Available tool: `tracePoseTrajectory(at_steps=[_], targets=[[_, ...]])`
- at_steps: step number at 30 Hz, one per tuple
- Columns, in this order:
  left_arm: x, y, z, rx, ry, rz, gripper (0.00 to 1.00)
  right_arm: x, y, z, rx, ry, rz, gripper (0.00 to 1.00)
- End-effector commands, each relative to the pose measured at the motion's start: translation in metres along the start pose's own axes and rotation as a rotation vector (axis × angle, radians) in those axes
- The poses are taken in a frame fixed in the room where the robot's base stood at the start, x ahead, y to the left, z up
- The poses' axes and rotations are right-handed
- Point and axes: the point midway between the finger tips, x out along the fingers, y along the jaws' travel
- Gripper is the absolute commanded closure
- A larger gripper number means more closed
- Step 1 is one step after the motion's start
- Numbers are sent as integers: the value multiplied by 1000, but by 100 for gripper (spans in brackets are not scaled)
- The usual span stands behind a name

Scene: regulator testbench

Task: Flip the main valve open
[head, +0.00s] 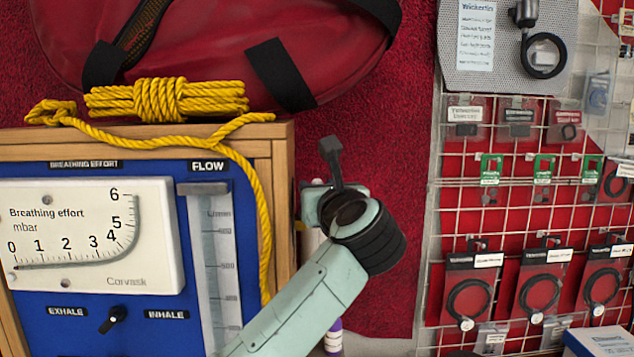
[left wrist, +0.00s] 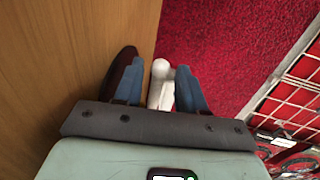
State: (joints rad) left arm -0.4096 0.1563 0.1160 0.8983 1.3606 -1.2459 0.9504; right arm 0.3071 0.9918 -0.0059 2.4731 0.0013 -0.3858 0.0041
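The left wrist view shows a white fitting with a rounded end (left wrist: 160,70) beside a wooden side panel; I take it to be the main valve, but its lever position is unclear. My left gripper (left wrist: 157,64) is open. Its two blue-grey fingers stand on either side of the white fitting, the right one close to it or touching, with a small gap on the left. In the head view my left arm reaches up beside the wooden testbench (head: 283,190), and its wrist hides the fingers and most of the fitting. My right gripper is not in view.
A blue panel (head: 150,325) carries a gauge (head: 90,240) and a flow tube (head: 213,260). Yellow rope (head: 170,100) hangs over the bench corner near my wrist. A red bag (head: 215,50) lies behind. A wire rack (head: 520,215) with hanging parts stands right.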

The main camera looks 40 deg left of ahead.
Motion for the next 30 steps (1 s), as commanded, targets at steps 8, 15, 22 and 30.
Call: tracePoseTrajectory(at_steps=[8, 15, 22, 30], targets=[[19, 0, 0, -1, 0, 0, 60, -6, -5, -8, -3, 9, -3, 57], [19, 0, -1, 0, 1, 0, 63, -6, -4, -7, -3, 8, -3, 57], [18, 0, -1, 0, 1, 0, 100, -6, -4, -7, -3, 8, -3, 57], [16, 0, -3, -3, -31, -2, 100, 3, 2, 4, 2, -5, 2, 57]])
